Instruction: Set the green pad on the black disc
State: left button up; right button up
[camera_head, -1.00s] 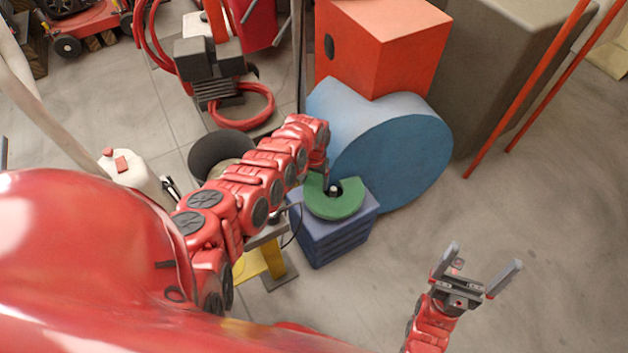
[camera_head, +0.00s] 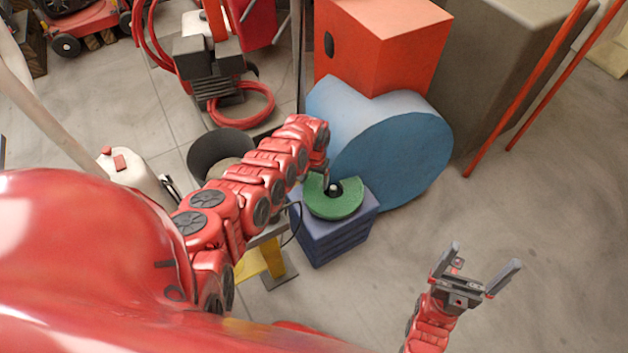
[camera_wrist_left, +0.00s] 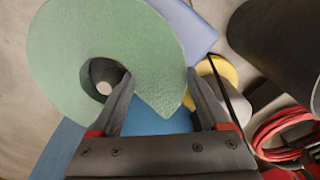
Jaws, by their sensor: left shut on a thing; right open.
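The green pad (camera_head: 340,205) is a thick round piece with a central hole and a notch. It is over the top of a blue block, and I cannot tell whether it touches what is below. My left gripper (camera_head: 325,175) is shut on the pad beside its notch; in the left wrist view its fingers (camera_wrist_left: 160,78) are on either side of a wedge of the pad (camera_wrist_left: 75,45). A pale round stud shows in the hole, with dark material around it, perhaps the black disc (camera_wrist_left: 117,75), mostly hidden under the pad. My right gripper (camera_head: 475,275) is open and empty.
The blue block (camera_head: 335,242) stands on the floor against a large blue rounded housing (camera_head: 395,150) with an orange box (camera_head: 385,45) behind. A dark bucket (camera_head: 220,150) and a yellow stand (camera_head: 262,262) are to the left.

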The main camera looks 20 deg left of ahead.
pick_arm(q)
jog(key=shift+f, duration=0.25)
jog(key=o, duration=1.1)
jog(key=shift+r, duration=0.15)
notch_tip(320, 180, up, 11)
jog(key=p, duration=1.1)
